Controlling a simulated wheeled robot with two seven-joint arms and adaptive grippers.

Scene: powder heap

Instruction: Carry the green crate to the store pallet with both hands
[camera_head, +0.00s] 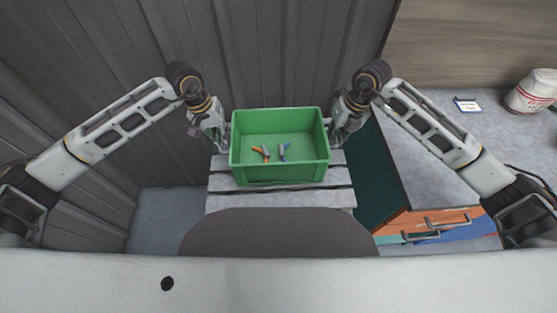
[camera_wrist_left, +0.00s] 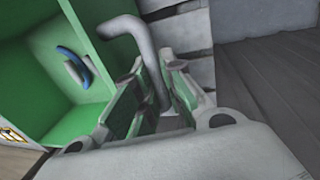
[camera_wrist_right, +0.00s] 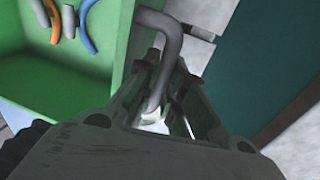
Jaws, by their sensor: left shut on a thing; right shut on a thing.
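The green crate (camera_head: 280,174) is in the middle of the head view, level, just over or on a grey slatted pallet (camera_head: 222,182); I cannot tell if it touches. Several small orange, grey and blue pieces lie in it. My left gripper (camera_head: 222,137) is shut on the grey handle at the crate's left side; the handle (camera_wrist_left: 150,50) runs between the fingers in the left wrist view. My right gripper (camera_head: 337,133) is shut on the handle at the right side, and that handle (camera_wrist_right: 172,45) shows between its fingers in the right wrist view.
A grey corrugated wall (camera_head: 280,50) stands behind the crate. A dark green panel lies between pallet and counter. Bare floor (camera_head: 160,215) shows at the left.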

